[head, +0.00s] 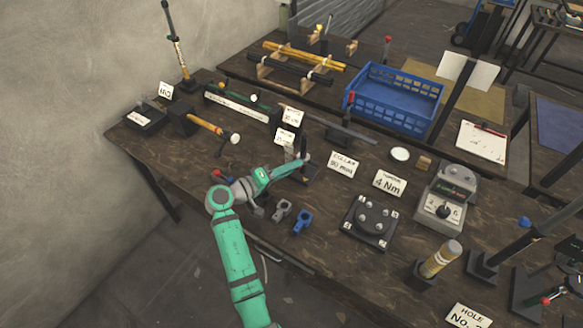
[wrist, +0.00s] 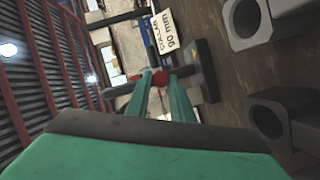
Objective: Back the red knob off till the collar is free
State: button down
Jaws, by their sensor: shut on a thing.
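The red knob (wrist: 159,77) shows in the wrist view between the tips of my two green fingers. My gripper (wrist: 163,82) is shut on it, and it also shows in the head view (head: 302,160) at the side of a dark upright post (head: 303,142). The post stands on a dark base (wrist: 207,70) and runs sideways across the wrist view. The collar on the post is mostly hidden behind my fingers, and I cannot tell whether it is tight. In the head view my gripper hides the knob.
A sign reading collar 90 mm (head: 343,163) stands right of the post. Grey clamp blocks (head: 282,209) and a blue one (head: 302,221) sit along the near edge. A black plate fixture (head: 371,219) is to the right, and a blue crate (head: 395,97) is behind.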

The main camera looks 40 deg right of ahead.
dwell(0.5)
jog(key=c, duration=1.5)
grip_release()
jog(key=shift+c, duration=0.2)
jog(key=shift+a, duration=0.1)
jog(key=a+r, duration=0.1)
jog(key=a, duration=0.9)
jog(key=shift+a+r, duration=0.25)
jog(key=shift+a, duration=0.1)
jog(key=shift+s, duration=0.1)
